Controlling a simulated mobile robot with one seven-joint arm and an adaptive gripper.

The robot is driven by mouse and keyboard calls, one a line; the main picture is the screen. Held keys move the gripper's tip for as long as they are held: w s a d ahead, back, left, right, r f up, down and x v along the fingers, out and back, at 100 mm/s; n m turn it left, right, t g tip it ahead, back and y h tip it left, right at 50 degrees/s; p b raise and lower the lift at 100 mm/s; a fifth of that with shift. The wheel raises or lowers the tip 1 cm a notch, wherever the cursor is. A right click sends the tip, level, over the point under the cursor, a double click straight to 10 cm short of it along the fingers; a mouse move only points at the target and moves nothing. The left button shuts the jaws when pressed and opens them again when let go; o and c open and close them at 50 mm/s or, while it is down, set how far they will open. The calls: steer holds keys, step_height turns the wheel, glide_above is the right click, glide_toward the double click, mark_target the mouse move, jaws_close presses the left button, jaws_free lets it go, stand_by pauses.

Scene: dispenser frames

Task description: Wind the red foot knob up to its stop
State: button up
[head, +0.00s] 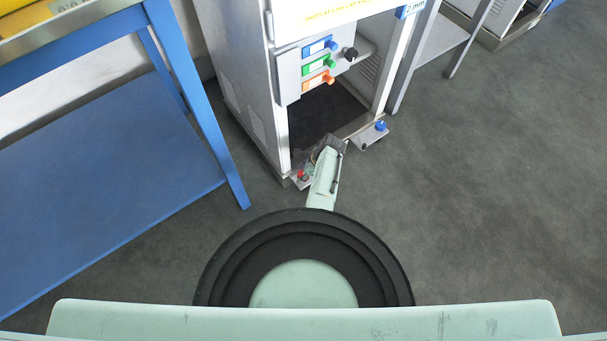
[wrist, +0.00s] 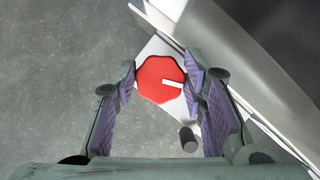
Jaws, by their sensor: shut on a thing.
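The red foot knob (wrist: 160,80) sits on a light foot plate at the frame's lower front corner. It is lobed, with a white mark on its right side in the wrist view. In the head view the red knob (head: 302,174) shows small beside my arm's end. My gripper (wrist: 162,84) has one finger on each side of the knob, shut on it. In the head view my gripper (head: 326,150) is low at the front of the dispenser frame (head: 243,90), and its fingertips are hard to make out.
A blue foot knob (head: 380,126) sits on the right front foot plate. Blue, green and orange handles and a black knob (head: 350,54) are above the dark opening. A blue table (head: 205,125) stands left. A grey peg (wrist: 188,138) stands near the red knob.

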steer(key=shift+n+g+b, duration=0.4)
steer(key=shift+n+b, duration=0.15)
steer(key=shift+n, duration=0.65)
steer(key=o, duration=1.2)
steer(key=shift+c, duration=0.2)
